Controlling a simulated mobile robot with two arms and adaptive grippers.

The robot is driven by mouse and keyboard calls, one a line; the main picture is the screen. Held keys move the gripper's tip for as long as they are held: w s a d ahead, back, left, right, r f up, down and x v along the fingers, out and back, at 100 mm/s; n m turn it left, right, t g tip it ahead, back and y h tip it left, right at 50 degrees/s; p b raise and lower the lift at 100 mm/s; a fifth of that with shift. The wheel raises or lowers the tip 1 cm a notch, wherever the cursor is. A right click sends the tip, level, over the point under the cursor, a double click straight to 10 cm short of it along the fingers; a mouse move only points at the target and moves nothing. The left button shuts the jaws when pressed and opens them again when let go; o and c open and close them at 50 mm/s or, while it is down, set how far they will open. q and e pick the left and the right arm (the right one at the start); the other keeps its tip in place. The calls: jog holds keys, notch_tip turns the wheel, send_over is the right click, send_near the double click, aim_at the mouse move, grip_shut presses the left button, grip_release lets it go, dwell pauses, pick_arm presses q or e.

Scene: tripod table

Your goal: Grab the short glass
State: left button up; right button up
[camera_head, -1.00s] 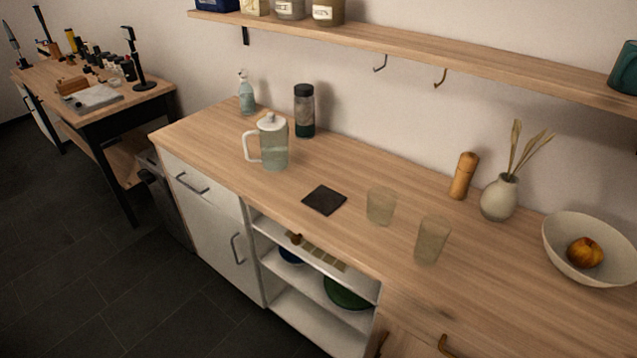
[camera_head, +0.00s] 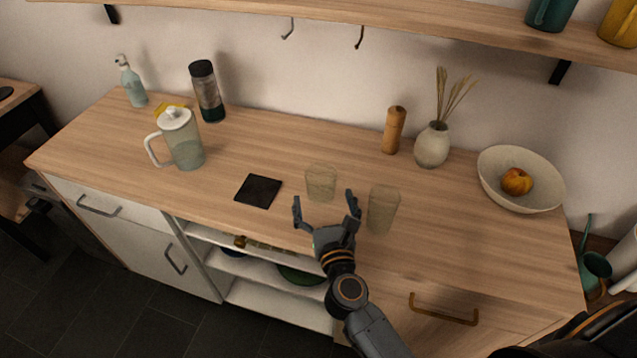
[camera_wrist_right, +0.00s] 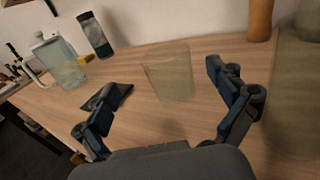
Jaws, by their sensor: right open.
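The short glass (camera_head: 321,182) is a pale, see-through tumbler standing upright on the wooden counter, right of the black coaster. A taller glass (camera_head: 383,209) stands to its right, nearer the front edge. My right gripper (camera_head: 326,204) is open and empty, just in front of the short glass, its fingers pointing at it. In the right wrist view the short glass (camera_wrist_right: 169,72) stands ahead, between and beyond the open fingers, not touched. The taller glass (camera_wrist_right: 292,95) shows at the right edge there. My left gripper is not in view.
A black coaster (camera_head: 258,191) lies left of the short glass. A pepper mill (camera_head: 394,131), a vase (camera_head: 432,146) and a bowl (camera_head: 492,180) stand behind and right.

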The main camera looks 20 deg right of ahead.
aim_at(318, 166)
jog(key=w, duration=0.2)
jog(key=w+d, duration=0.1)
jog(key=w, duration=0.2)
jog(key=w+p, duration=0.1)
jog(key=w, duration=0.1)
jog(key=shift+w+d+f, duration=0.15)
jog(key=shift+d+f, duration=0.2)
jog(key=shift+c, duration=0.5)
jog(key=c, duration=1.1)
jog(key=shift+r, duration=0.1)
jog(key=shift+c, duration=1.1)
